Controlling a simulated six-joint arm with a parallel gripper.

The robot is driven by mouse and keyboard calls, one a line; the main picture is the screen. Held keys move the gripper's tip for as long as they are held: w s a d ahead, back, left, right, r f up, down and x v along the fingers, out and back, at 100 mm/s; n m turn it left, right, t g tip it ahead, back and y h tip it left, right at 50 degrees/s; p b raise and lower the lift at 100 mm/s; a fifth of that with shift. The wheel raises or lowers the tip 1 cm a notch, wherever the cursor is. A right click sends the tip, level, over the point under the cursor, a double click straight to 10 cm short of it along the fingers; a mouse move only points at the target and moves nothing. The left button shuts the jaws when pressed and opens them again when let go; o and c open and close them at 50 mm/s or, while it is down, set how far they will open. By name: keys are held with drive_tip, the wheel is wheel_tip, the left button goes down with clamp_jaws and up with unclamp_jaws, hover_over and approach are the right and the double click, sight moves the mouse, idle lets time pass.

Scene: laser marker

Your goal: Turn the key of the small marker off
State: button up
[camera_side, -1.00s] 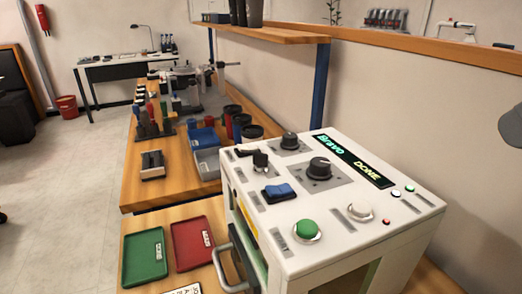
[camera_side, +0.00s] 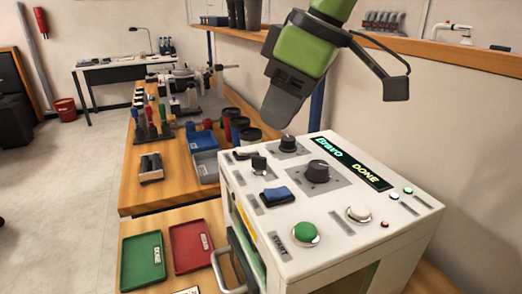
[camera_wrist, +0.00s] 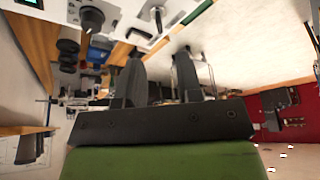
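The small marker (camera_side: 345,245) is a white box with a sloping control panel, and its display (camera_side: 352,162) reads "Bravo DONE". A small black upright control (camera_side: 259,162) near the panel's left edge looks like the key, but its setting is too small to read. My gripper (camera_side: 278,118) hangs above the panel's back left part, pointing down, clear of every control. In the wrist view my gripper (camera_wrist: 160,75) has its two dark fingers apart with nothing between them. Part of the marker's panel shows at the upper left there (camera_wrist: 115,12).
The panel also carries two black knobs (camera_side: 318,171), a blue switch (camera_side: 278,195), a green button (camera_side: 306,232) and a white button (camera_side: 359,213). Green (camera_side: 143,258) and red (camera_side: 191,246) trays lie at left. A wooden shelf (camera_side: 428,46) runs behind.

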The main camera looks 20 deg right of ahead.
sight(259, 156)
drive_tip(key=x, duration=0.8)
drive_tip(key=shift+c, duration=0.2)
clamp_jaws()
